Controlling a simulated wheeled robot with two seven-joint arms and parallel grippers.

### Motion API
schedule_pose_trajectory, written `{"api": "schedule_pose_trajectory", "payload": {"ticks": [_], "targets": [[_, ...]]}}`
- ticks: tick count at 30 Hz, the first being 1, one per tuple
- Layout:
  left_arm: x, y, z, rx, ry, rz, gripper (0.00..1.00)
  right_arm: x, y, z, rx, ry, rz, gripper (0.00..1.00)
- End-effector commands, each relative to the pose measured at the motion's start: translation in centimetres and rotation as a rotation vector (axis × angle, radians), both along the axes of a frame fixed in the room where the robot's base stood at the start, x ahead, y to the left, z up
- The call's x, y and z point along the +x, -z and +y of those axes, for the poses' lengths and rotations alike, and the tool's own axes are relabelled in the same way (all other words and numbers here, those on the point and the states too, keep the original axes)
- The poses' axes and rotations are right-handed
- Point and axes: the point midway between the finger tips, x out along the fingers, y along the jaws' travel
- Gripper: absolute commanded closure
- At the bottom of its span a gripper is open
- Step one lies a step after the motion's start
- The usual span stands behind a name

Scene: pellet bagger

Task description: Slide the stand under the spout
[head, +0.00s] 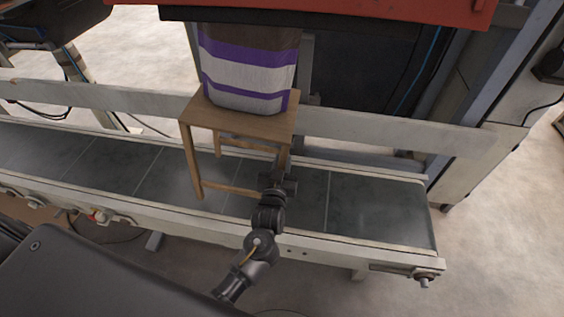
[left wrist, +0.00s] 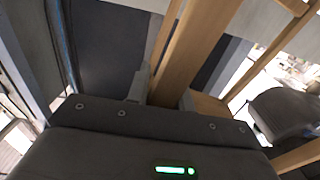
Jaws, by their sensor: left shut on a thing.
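The wooden stand (head: 222,118) stands on the conveyor belt, with a bag striped in purple, white and brown (head: 245,75) upright on its top. My left gripper (head: 284,168) is at the stand's right front leg. In the left wrist view, the wooden leg (left wrist: 190,55) runs between the fingers of my left gripper (left wrist: 163,95), which are shut on it. The bag's upper end is cut off from sight by the red machine part above. I cannot make out the spout. My right gripper is not in view.
The conveyor belt (head: 370,208) is clear to the right of the stand and to its left. Pale rails (head: 340,247) run along the belt. A red machine part (head: 400,8) overhangs the bag. A machine frame (head: 480,130) stands at the right.

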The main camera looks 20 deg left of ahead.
Motion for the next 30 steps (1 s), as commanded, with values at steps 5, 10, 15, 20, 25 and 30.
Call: {"api": "schedule_pose_trajectory", "payload": {"ticks": [5, 10, 15, 20, 25, 30], "targets": [[-0.01, 0.07, -0.51, -0.008, 0.011, 0.002, 0.70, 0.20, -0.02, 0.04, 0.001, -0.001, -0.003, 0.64], [-0.02, 0.06, -0.31, -0.005, 0.007, 0.001, 0.52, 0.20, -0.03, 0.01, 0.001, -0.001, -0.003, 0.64], [0.01, 0.04, -0.30, -0.004, 0.007, 0.001, 0.52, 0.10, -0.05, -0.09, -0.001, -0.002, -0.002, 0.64], [0.03, 0.02, -0.31, -0.003, 0.007, 0.001, 0.52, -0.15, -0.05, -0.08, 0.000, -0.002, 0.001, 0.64], [0.03, 0.00, -0.28, -0.002, 0.006, 0.001, 0.52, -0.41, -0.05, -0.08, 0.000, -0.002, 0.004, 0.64], [-0.02, 0.00, -0.25, -0.002, 0.005, 0.001, 0.52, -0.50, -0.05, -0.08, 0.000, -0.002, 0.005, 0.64]]}}
